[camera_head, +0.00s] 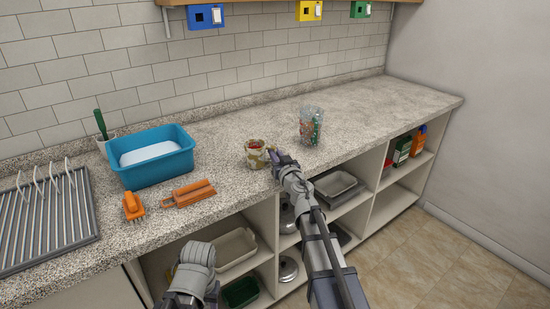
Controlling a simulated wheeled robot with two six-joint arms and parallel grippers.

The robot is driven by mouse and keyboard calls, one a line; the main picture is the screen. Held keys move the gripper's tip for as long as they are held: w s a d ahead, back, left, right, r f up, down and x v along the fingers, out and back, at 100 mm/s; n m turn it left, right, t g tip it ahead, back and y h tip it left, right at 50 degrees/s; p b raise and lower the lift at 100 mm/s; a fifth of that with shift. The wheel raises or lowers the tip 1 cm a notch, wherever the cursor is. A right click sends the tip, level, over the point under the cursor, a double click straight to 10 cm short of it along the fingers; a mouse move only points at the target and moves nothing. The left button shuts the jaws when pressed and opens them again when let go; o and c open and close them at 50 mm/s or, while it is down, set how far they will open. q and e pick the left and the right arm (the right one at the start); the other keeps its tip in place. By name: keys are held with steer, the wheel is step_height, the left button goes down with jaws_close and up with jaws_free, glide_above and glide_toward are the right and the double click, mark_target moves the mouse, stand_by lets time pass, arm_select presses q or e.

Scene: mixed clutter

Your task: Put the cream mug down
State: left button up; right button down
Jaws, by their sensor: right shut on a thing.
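The cream mug (256,148) is upright at the middle of the counter, with brownish patches on its side and something reddish inside. My right gripper (272,156) is shut on the mug at its right side, and the fingertips are small and partly hidden. I cannot tell whether the mug's base touches the speckled counter (228,172) or is just above it. Part of my left arm shows at the bottom, below the counter's front edge, but its gripper is not visible.
A clear container (310,126) with coloured contents stands right of the mug. A blue basin (153,168), an orange brush (133,206), an orange tool (189,193) and a dish rack (46,222) are to the left. The counter's right end is clear. Open shelves lie below.

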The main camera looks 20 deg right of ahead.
steer(key=shift+f, duration=0.1)
steer(key=c, duration=0.9)
jaws_free()
steer(key=shift+f, duration=0.1)
